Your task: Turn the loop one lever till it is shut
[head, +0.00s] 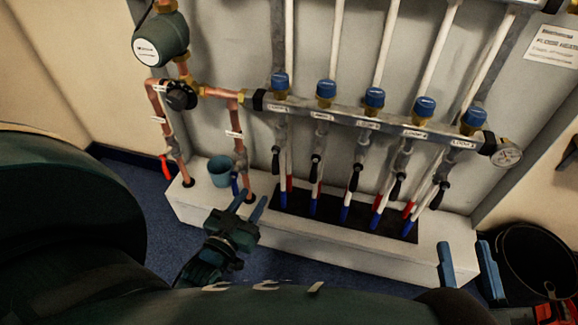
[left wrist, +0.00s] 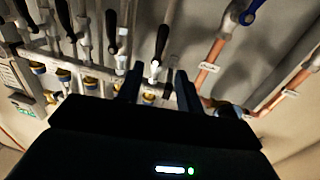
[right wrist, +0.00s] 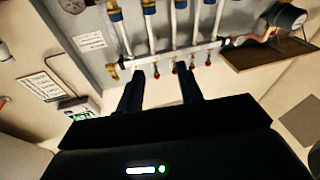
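The manifold bar (head: 325,112) runs across the wall panel with several labelled loops. The loop one lever (head: 276,161), black, is the leftmost of the row and points downward below the bar. In the left wrist view the black lever nearest the copper pipe (left wrist: 161,42) appears to be it, beyond and between the fingertips. My left gripper (head: 248,205) is open and empty, in front of and below the lever, apart from it. My right gripper (head: 467,258) is open and empty at the lower right, away from the levers; its fingers also show in the right wrist view (right wrist: 163,88).
Copper pipes (head: 238,130) and a blue-handled valve (head: 235,184) stand left of loop one. A blue cup (head: 220,170) sits on the white plinth (head: 330,257). Other black levers, including the loop two lever (head: 315,165), hang to the right. A black bin (head: 535,262) stands at right.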

